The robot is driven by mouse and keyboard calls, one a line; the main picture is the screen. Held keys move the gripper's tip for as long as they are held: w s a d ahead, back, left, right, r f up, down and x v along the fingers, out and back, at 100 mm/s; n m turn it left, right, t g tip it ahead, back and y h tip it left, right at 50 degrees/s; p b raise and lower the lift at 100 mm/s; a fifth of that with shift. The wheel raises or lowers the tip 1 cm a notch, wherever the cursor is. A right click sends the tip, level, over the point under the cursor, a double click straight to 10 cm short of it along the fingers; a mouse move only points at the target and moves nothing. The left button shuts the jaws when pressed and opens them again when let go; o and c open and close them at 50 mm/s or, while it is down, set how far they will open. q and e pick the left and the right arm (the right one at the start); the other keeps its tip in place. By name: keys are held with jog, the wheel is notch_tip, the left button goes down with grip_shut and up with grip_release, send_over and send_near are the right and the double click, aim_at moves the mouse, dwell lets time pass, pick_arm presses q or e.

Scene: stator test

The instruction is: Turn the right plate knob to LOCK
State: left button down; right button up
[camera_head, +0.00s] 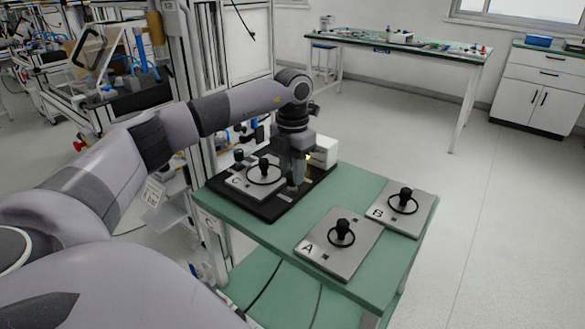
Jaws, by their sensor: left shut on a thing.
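A black base (272,209) lies on the green table with a grey plate marked C (238,182) on it. Plate C has a black handle with a ring (264,167). A dark knob (239,155) stands at the base's far left corner. My left gripper (294,182) points down at the right side of the base, just right of plate C. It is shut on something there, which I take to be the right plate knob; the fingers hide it. No LOCK mark can be read. My right gripper is not in view.
Plates A (318,257) and B (419,216), each with a black ring handle, lie on the right part of the green table (358,187). A white box (325,151) stands behind my left gripper. Equipment racks stand at the left; open floor lies to the right.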

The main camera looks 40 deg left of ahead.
pick_arm(q)
jog(key=n+p, duration=0.3)
jog(key=shift+r, duration=0.25)
jog(key=shift+n+p, duration=0.7)
jog(key=shift+n, duration=0.4)
jog(key=n+p, duration=0.2)
jog(key=shift+n, duration=0.4)
jog(key=n+p, duration=0.3)
jog(key=n, duration=0.1)
jog(key=shift+a+f+n+p, duration=0.1)
jog(key=shift+n+p, duration=0.9)
jog(key=shift+n, duration=1.1)
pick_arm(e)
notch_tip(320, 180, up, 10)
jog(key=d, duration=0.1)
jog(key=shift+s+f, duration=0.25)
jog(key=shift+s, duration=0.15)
pick_arm(q)
jog(key=c, duration=0.8)
grip_release()
jog(key=shift+f, duration=0.1)
jog(key=shift+c, duration=0.2)
